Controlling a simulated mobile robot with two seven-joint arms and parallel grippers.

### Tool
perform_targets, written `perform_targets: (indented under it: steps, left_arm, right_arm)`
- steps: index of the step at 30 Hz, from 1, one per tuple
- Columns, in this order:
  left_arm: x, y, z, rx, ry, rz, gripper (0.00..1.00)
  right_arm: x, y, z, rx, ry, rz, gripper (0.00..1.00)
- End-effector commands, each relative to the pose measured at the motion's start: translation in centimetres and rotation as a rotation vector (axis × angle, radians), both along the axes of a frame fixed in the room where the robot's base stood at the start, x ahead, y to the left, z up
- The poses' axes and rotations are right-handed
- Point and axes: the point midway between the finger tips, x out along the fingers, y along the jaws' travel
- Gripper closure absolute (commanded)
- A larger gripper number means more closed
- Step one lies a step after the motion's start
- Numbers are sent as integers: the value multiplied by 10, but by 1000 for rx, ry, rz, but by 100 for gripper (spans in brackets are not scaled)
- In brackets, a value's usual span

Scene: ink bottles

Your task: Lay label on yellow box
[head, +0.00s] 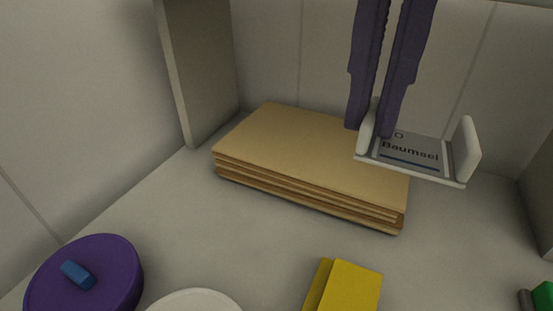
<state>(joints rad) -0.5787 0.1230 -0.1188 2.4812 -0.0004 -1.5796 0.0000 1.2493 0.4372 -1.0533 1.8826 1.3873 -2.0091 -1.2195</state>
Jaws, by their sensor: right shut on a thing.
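The label (410,150) is a grey card with the printed word "Baumael", set in a white holder with a raised end wall on each side. My right gripper (369,126) comes down from the top with dark purple fingers and is shut on the holder's left end wall. It holds the label in the air, in front of the back wall. The yellow box (350,288) is at the bottom edge, below and left of the label, and is partly cut off. The label is apart from the yellow box. My left gripper is not in view.
A stack of tan boards (300,150) lies at the back middle. A purple round lid (85,280) with a blue knob is at bottom left. A white round thing (195,302) and a green thing (543,296) are cut off at the bottom.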

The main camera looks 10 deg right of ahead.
Motion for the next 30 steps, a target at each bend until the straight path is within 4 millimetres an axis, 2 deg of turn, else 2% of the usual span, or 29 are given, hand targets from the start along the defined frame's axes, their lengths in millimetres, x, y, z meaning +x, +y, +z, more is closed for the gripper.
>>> perform_targets:
  steps: [4, 15, 18, 26, 30]
  left_arm:
    - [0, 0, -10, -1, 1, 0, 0]
    - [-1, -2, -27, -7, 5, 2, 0]
    - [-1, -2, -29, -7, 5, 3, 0]
    - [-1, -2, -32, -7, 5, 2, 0]
    - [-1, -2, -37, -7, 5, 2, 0]
  right_arm:
    - [-1, 0, -26, 1, 7, 1, 100]
    - [-1, 0, -130, -2, 5, -1, 100]
    - [-1, -1, -147, -3, 3, 1, 100]
    - [-1, 0, -168, -1, 3, 0, 100]
    - [-1, 0, -191, -1, 4, 0, 100]
